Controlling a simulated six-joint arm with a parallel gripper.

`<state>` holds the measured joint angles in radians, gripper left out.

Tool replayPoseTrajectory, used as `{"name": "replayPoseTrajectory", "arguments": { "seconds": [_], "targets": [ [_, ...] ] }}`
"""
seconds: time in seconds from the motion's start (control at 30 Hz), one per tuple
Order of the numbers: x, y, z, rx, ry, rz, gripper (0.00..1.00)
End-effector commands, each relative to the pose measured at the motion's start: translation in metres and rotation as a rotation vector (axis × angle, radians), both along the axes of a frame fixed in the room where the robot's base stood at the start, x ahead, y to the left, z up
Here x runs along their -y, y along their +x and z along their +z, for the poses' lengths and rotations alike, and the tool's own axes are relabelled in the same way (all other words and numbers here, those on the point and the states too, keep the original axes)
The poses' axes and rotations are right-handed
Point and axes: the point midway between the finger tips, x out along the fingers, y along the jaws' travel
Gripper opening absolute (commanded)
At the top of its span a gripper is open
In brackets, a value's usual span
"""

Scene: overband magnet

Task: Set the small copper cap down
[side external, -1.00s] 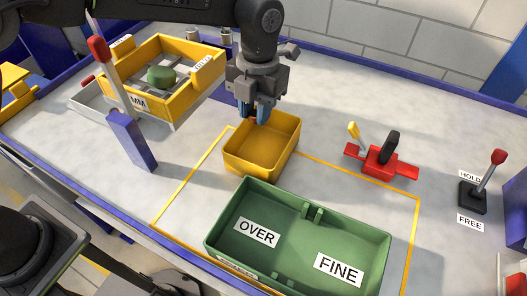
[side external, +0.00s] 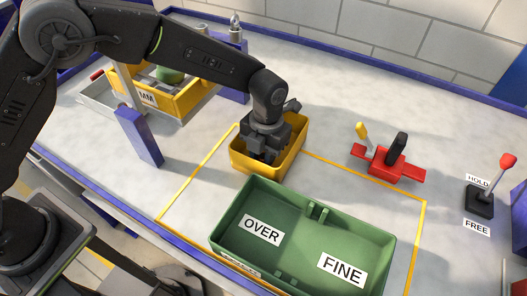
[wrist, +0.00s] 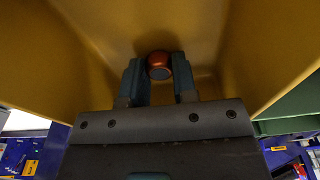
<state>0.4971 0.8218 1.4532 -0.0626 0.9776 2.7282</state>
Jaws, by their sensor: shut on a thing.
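The small copper cap (wrist: 158,66) shows in the wrist view between my two blue-grey fingertips. My gripper (wrist: 160,78) is shut on it. In the side view my gripper (side external: 262,160) reaches down into the yellow bin (side external: 288,158), and its fingertips and the cap are hidden there. The wrist view shows the bin's yellow walls (wrist: 95,40) around the fingers. I cannot tell whether the cap touches the bin floor.
A green tray (side external: 300,245) labelled OVER and FINE stands just in front of the yellow bin. A red clamp (side external: 385,165) and a HOLD/FREE lever (side external: 482,200) are to the right. A yellow sieve box (side external: 185,98) is at the back left. Bare table lies between.

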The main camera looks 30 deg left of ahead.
Motion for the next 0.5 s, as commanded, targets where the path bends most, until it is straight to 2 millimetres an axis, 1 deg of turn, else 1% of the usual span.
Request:
{"name": "replayPoseTrajectory", "arguments": {
  "seconds": [0.33,0.37,0.5],
  "targets": [
    [0.0002,0.0004,-0.0027,0.002,-0.001,0.000,0.04],
    [0.0003,0.0005,-0.0025,0.002,-0.001,0.000,0.28],
    [0.0002,0.0004,-0.0023,0.002,-0.001,0.000,0.42]
  ]
}}
